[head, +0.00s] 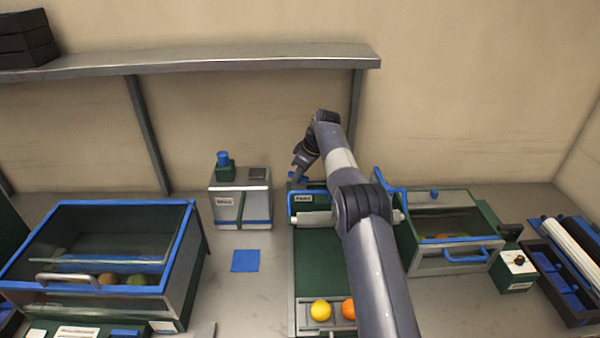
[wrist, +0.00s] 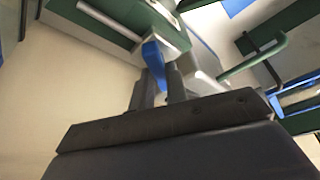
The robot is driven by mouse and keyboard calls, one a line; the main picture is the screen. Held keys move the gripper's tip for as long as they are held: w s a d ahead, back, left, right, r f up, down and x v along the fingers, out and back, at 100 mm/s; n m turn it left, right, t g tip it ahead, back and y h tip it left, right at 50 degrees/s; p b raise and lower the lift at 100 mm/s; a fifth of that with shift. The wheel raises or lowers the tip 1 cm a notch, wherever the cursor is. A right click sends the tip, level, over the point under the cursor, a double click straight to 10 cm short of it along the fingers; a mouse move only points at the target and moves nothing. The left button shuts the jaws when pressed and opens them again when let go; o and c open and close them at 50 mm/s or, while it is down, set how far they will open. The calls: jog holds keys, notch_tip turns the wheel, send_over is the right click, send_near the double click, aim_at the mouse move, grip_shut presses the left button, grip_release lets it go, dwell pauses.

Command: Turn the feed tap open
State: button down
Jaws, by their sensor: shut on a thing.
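The feed tap's blue handle (wrist: 153,57) shows in the wrist view between my two dark fingers. My gripper (wrist: 158,88) is shut on it. In the head view my gripper (head: 297,173) reaches down at the back of the green feed lane (head: 322,262), just above its blue-framed end. Only a little blue shows at the fingertips there, and the arm hides part of the area. I cannot tell from these frames how far the tap is turned.
A grey box with a blue-topped green knob (head: 224,165) stands left of the lane. A blue-framed glass bin (head: 100,250) is at far left. A lidded box (head: 445,240) is close right of my arm. An orange (head: 348,308) and a yellow fruit (head: 321,310) lie at the lane's front.

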dwell(0.3)
jog(key=c, duration=1.4)
grip_release()
jog(key=v, duration=1)
jog(key=shift+d+r, duration=0.2)
jog(key=shift+r, duration=0.15)
jog(key=shift+o, duration=0.3)
